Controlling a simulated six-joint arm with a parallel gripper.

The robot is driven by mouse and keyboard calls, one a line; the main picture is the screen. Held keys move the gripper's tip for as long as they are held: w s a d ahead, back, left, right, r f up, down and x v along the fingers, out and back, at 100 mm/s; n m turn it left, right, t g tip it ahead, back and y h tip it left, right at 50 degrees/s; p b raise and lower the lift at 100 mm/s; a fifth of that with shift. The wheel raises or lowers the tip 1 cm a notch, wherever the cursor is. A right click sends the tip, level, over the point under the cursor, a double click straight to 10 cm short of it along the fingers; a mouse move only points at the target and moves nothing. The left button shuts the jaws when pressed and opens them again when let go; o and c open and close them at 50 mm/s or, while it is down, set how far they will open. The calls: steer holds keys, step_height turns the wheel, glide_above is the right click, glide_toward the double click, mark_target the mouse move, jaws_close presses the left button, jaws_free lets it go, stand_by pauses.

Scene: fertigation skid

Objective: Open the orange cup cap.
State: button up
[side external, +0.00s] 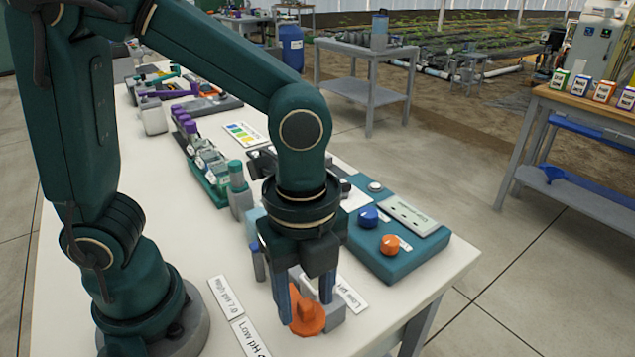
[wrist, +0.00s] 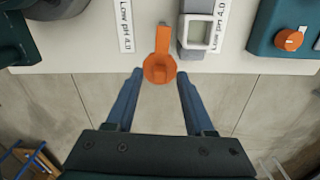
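The orange cup cap (side external: 308,318) is a round piece with a narrow tab, near the front edge of the white table. In the wrist view the cap (wrist: 160,70) lies between and slightly beyond my fingertips, with its tab pointing up the picture. My gripper (side external: 305,300) points down over the cap, its two blue fingers apart on either side of it. In the wrist view my gripper (wrist: 160,78) is open, with gaps between the cap and both fingers. The cup under the cap is hidden.
A grey square-topped holder (wrist: 194,34) stands close to the right of the cap. "Low pH 4.0" labels (wrist: 126,25) lie nearby. A teal control box (side external: 400,262) with orange (side external: 390,244) and blue knobs stands to the right. A rack of purple-capped bottles (side external: 205,160) is farther back.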

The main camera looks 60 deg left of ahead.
mark_target(306, 301)
steer(key=shift+r, duration=2.6)
steer(key=shift+w+a, duration=0.1)
steer(key=s+a+r+n+t, duration=0.1)
steer(key=a+n+t, duration=0.4)
steer(key=n, duration=1.4)
steer(key=shift+s+a+r+t, duration=0.2)
steer(key=shift+a+t, duration=0.1)
steer(key=shift+a, duration=1.95)
steer(key=shift+o, duration=0.3)
